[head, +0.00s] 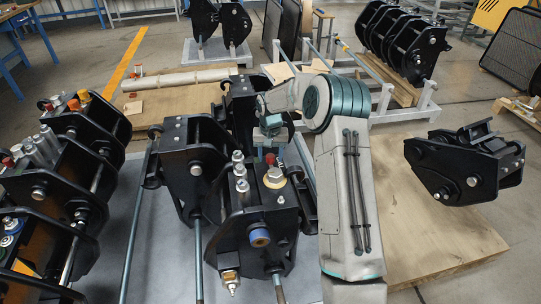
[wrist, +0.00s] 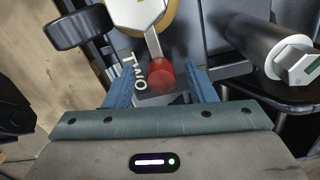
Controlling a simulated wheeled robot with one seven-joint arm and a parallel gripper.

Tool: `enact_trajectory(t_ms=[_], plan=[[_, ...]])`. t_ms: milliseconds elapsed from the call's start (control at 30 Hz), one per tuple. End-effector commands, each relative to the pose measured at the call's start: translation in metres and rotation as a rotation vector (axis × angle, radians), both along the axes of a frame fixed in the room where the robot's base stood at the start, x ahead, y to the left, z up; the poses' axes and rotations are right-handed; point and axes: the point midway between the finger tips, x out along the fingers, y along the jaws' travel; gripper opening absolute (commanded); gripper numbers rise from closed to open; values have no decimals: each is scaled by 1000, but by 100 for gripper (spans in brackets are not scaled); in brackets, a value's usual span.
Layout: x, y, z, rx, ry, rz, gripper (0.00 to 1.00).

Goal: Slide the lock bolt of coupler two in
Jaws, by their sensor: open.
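The lock bolt of coupler two shows in the wrist view as a red round knob (wrist: 160,76) beside a white "TWO" label (wrist: 134,74). The blue fingers of my gripper (wrist: 158,88) are open, one on each side of the knob, with gaps visible. I cannot tell their exact depth relative to it. In the head view, black coupler two (head: 262,222) stands at the front middle, with a yellow-ringed bolt head (head: 274,178) on top. The small red knob (head: 281,164) shows just behind that. My arm comes over from the right, and my fingertips are not clear there.
Other black couplers stand close by at the left (head: 65,185) and behind (head: 190,160). A light-coloured hex bolt (wrist: 300,65) and a black round part (wrist: 80,28) flank the knob. Another coupler (head: 465,165) sits on a wooden board (head: 430,235) at the right, which has free room.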

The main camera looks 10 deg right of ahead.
Motion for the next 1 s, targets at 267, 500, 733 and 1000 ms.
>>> enact_trajectory(t_ms=[267,500,733,1000], plan=[[1,0,42,-1,-6,-1,50],[1,0,97,-1,-4,-1,50],[1,1,129,0,-1,1,50],[0,0,137,0,2,0,50]])
